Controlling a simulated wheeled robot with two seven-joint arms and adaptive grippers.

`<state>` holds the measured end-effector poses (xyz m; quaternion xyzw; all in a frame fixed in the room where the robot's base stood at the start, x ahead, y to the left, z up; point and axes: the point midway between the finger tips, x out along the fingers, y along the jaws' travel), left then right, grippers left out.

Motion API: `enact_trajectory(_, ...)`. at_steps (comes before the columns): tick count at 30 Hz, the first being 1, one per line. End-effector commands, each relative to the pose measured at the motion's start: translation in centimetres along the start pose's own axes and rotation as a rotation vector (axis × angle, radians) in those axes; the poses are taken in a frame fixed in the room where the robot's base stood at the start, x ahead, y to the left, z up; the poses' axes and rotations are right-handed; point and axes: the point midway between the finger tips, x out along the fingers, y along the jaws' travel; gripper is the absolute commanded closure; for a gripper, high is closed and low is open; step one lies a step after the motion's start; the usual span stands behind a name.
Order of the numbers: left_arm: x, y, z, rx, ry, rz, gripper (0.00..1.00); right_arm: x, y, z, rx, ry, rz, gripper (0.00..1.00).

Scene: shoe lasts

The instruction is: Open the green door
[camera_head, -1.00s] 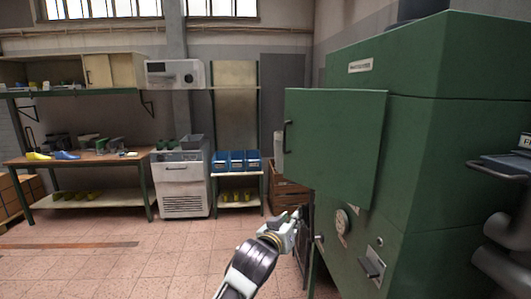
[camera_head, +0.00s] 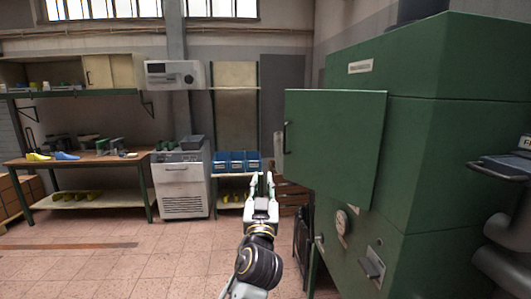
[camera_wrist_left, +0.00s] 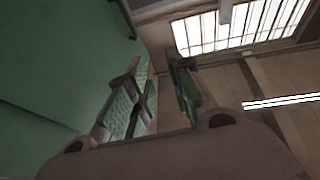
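The green door (camera_head: 340,145) is a flat panel on the upper part of the large green machine (camera_head: 450,130). It juts out past the machine's left edge, with a dark upright handle (camera_head: 287,137) near its left side. My left gripper (camera_head: 262,178) points up, left of and below the handle and apart from it. Its two fingers are spread with a gap between them and it holds nothing that I can see. The wrist view shows the spread fingers (camera_wrist_left: 165,95) with a green surface at left. My right gripper is not in view.
A dial (camera_head: 342,222) and a lever (camera_head: 371,264) sit on the machine below the door. Behind my gripper stand a shelf with blue bins (camera_head: 237,161) and a white cabinet (camera_head: 181,185).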

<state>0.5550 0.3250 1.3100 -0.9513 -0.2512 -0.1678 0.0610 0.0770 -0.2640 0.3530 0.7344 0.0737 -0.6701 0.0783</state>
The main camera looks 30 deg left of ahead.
Motion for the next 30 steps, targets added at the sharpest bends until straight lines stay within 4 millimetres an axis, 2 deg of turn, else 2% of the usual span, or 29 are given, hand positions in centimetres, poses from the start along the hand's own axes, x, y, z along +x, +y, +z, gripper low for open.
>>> enact_trajectory(3,0.0,0.3,-0.8,-0.019,0.038,0.013,0.79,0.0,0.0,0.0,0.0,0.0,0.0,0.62)
enact_trajectory(20,0.3,0.3,-0.8,-0.037,0.036,0.015,0.79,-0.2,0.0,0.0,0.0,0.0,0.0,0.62)
enact_trajectory(30,2.9,0.3,-1.1,-0.036,0.037,0.015,0.79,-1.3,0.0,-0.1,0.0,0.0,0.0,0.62)
